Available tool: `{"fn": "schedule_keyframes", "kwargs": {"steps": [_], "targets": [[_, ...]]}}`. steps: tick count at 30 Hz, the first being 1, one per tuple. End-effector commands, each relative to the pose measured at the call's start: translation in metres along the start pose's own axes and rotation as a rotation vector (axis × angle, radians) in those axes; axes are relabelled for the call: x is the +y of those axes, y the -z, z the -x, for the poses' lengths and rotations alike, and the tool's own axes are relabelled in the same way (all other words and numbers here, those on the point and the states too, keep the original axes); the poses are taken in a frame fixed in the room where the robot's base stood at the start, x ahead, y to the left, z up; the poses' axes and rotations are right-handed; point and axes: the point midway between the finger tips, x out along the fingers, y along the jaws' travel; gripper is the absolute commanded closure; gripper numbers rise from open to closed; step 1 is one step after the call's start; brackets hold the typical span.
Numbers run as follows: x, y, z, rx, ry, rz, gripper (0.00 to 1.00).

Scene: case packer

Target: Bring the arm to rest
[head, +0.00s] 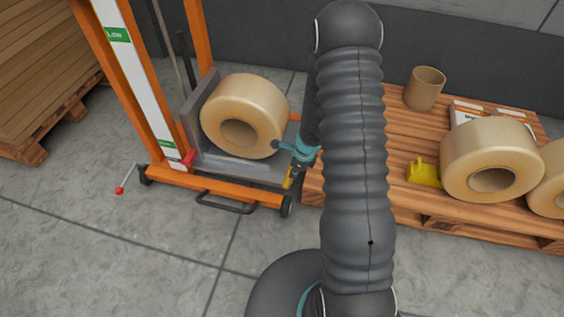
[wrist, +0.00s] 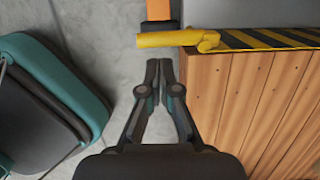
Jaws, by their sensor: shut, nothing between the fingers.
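My arm (head: 355,150) rises through the middle of the head view, its dark ribbed sleeve covering much of the scene behind it. My gripper (wrist: 159,72) shows in the wrist view with its two black fingers together and nothing between them. It points down over the grey floor, beside the left edge of a wooden pallet (wrist: 250,100).
An orange lift (head: 250,190) holds a tan roll (head: 245,115). The pallet (head: 395,130) carries more rolls (head: 490,160), a cardboard tube (head: 425,88) and a yellow item (head: 424,172). A yellow bar (wrist: 175,39) lies just ahead of my fingertips in the wrist view. Front-left floor is clear.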

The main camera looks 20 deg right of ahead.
Motion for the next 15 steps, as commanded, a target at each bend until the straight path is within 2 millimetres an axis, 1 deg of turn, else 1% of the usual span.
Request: {"fn": "schedule_keyframes", "kwargs": {"steps": [3,9,15], "targets": [[0.000,-0.017,0.008,0.000,0.002,0.004,1.00],[0.001,-0.041,0.020,0.000,0.000,0.003,1.00],[0.002,-0.052,0.025,0.002,-0.002,0.001,1.00]]}}
